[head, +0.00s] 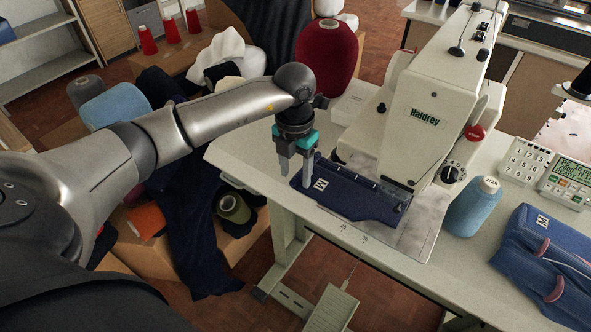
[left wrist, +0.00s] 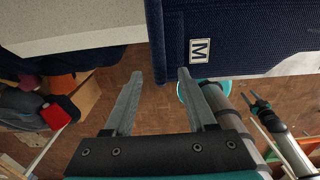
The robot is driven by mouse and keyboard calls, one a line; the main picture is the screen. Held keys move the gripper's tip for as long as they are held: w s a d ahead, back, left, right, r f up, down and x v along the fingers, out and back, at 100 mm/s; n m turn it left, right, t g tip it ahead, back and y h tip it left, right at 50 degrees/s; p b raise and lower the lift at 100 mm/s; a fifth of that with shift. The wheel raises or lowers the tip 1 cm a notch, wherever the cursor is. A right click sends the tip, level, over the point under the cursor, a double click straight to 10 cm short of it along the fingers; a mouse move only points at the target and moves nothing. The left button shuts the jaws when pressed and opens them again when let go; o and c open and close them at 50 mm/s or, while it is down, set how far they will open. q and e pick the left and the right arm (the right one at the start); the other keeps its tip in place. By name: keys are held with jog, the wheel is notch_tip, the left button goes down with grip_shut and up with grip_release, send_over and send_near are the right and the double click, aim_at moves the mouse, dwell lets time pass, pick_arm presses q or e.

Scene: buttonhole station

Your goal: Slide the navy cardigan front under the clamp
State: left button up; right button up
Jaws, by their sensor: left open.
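The navy cardigan front (head: 352,198) lies flat on the sewing table, its right end reaching the clamp area (head: 402,197) under the machine head. A white M label (head: 320,184) is at its left end; the label also shows in the left wrist view (left wrist: 199,50). My left gripper (head: 295,175) is open at the panel's left end. In the left wrist view, the open fingers (left wrist: 161,74) straddle the line of the navy panel's (left wrist: 250,32) left edge, with nothing gripped. Contact is unclear.
The white Haldrey machine (head: 428,110) stands over the table. A blue thread cone (head: 472,207) and a folded blue garment (head: 548,262) are at the right. A keypad (head: 525,160) sits behind. Yarn cones and dark cloth (head: 190,225) crowd the boxes at the left.

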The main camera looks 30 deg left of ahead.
pick_arm(q)
notch_tip(320, 180, up, 15)
jog(key=p, duration=0.1)
jog(key=shift+r, duration=0.15)
dwell(0.6)
